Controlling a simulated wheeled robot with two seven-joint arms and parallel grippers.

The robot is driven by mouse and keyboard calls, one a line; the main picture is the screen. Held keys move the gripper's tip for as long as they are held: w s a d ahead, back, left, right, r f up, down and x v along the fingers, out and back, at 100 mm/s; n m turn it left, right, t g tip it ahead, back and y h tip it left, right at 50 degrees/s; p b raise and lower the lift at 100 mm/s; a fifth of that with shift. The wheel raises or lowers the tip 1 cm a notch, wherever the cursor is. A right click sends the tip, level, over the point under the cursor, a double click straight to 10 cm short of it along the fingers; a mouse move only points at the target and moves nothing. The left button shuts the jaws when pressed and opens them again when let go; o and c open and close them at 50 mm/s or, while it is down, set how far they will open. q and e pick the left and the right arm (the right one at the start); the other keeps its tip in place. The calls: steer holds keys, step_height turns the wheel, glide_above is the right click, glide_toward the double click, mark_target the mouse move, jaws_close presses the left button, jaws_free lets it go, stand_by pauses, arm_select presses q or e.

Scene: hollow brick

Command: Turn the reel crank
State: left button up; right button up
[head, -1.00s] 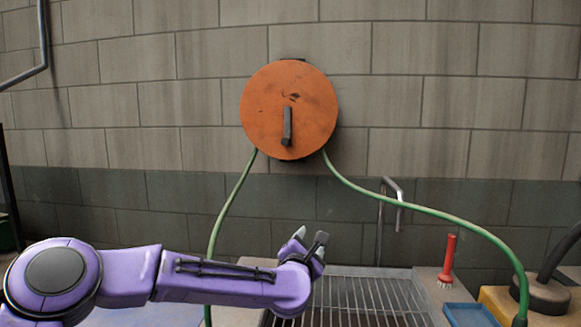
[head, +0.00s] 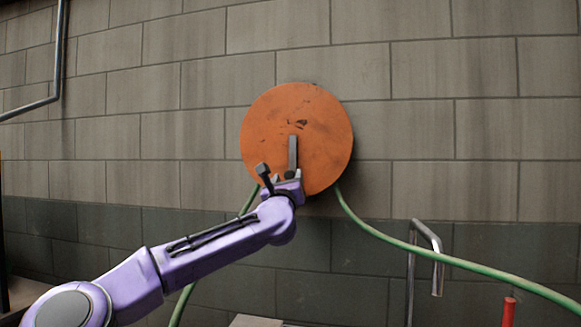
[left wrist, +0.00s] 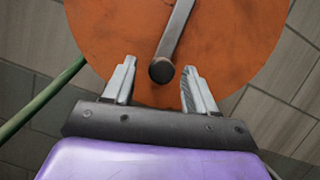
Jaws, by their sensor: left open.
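The orange round reel (head: 265,125) is mounted on the block wall. Its dark crank (head: 292,152) hangs down from the reel's centre, and its lower end is partly hidden by my gripper in the head view. My left gripper (head: 284,180) is at the lower part of the reel, close to the crank's lower end. In the left wrist view the open fingers (left wrist: 157,85) stand on either side of the crank's round knob (left wrist: 161,71), which lies just beyond and between the fingertips, with gaps at both sides. My right gripper is not in view.
A green hose (head: 400,243) runs from the reel down to the right, and another length drops behind my left arm. A bent metal pipe (head: 428,240) stands at lower right, near the red handle (head: 509,311). The wall around the reel is bare.

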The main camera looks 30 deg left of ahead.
mark_target(291, 157)
arm_select(q)
steer(key=shift+p+x, duration=0.45)
steer(key=shift+x, duration=0.75)
steer(key=shift+r, duration=0.1)
steer(key=shift+w, duration=0.1)
jaws_close()
steer(key=shift+d, duration=0.1)
